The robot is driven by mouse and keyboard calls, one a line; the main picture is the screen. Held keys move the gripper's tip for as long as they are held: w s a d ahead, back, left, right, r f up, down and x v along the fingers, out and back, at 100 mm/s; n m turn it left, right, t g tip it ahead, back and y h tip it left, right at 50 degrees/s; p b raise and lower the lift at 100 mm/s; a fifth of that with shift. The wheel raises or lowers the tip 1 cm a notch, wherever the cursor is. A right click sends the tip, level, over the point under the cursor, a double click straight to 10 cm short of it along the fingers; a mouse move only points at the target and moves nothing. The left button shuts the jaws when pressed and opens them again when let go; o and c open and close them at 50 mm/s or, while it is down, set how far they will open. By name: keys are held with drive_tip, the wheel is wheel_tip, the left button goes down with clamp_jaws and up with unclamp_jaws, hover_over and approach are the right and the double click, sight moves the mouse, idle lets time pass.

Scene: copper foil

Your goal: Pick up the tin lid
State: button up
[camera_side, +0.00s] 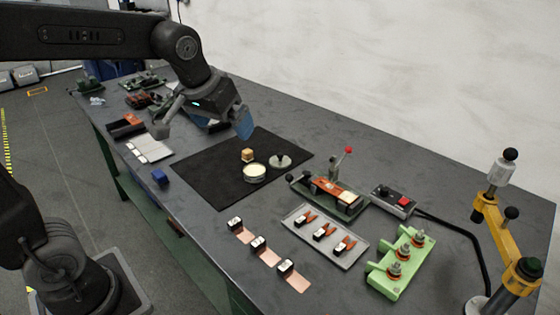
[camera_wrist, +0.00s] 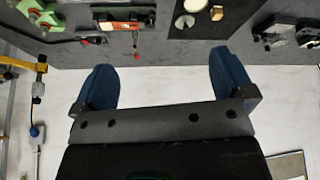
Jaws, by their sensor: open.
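The tin lid (camera_side: 279,163) looks like a grey disc with a small dark knob. It lies on the black mat (camera_side: 215,185), to the right of a round cream-topped tin (camera_side: 254,171) and apart from it. In the wrist view the lid (camera_wrist: 184,21) is near the top edge, beside the cream disc of the tin (camera_wrist: 195,5). My gripper (camera_side: 203,124) is above the far left part of the mat, away from the lid. Its blue-padded fingers (camera_wrist: 162,62) are wide apart with nothing between them.
A small tan block (camera_side: 248,154) sits behind the tin. A red-knobbed lever fixture (camera_side: 330,190) stands right of the mat. A grey tray (camera_side: 325,236) and a green fixture (camera_side: 398,263) are nearer the front. The mat's front is bare.

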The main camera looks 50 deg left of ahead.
drive_tip(key=w+a+f+n, duration=0.1)
drive_tip(key=w+a+n, duration=0.15)
drive_tip(key=w, duration=0.55)
drive_tip(key=n+g+y, duration=0.2)
drive_tip(key=n, duration=0.2)
hover_over(280, 154)
drive_tip(key=s+d, duration=0.1)
drive_tip(key=shift+m, duration=0.25)
wheel_tip(280, 154, down, 21)
drive_tip(key=shift+s+f, duration=0.1)
drive_tip(key=shift+s, duration=0.05)
drive_tip(key=shift+d+x, duration=0.15)
drive_tip(key=shift+x, duration=1.3)
drive_tip(key=shift+d+x, duration=0.15)
drive_tip(key=shift+x, duration=1.35)
drive_tip(key=c, duration=0.8)
